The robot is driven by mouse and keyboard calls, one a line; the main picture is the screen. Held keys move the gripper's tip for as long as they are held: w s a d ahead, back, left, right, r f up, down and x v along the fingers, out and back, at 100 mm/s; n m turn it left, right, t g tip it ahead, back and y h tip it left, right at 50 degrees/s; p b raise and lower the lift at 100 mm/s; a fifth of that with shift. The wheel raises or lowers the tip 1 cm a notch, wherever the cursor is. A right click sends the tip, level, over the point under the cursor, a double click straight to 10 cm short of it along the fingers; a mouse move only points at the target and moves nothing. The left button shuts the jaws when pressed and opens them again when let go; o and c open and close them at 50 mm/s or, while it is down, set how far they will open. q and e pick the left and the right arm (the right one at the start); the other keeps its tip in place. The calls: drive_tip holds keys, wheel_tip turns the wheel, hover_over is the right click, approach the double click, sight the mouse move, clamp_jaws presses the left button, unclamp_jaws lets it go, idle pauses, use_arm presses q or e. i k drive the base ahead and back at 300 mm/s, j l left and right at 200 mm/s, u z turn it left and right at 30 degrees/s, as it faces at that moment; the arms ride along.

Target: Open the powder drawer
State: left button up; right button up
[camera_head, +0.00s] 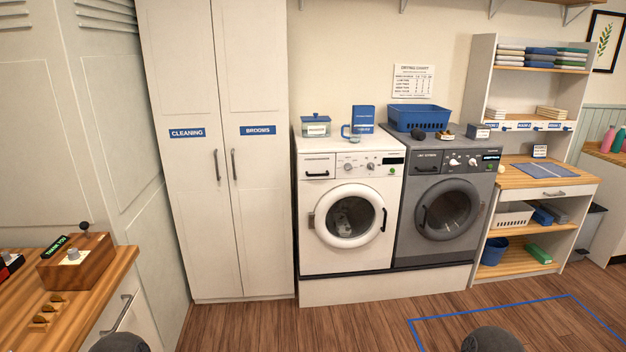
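The powder drawer (318,161) is at the upper left of the white washing machine's (347,254) front. It has a small dark handle (317,174) and looks shut, with its face flush with the panel. The washer's round door below is shut, and something is faintly visible behind its glass. Neither of my grippers is in view. Only dark rounded parts of my arms show at the bottom edge, far from the drawer.
A dark grey dryer (445,236) stands right of the washer. A tall two-door cabinet (215,239) stands left of it, shut. A wooden counter (118,275) is at lower left. The floor (337,328) in front of the washer is clear, with blue tape at right.

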sight(317, 166)
drive_tip(key=i+l, duration=0.15)
drive_tip(key=i, duration=0.4)
drive_tip(key=i+l+z, duration=0.1)
drive_tip(key=i, duration=0.5)
drive_tip(key=i+l+z, duration=0.1)
drive_tip(key=i, duration=0.5)
drive_tip(key=l, duration=0.1)
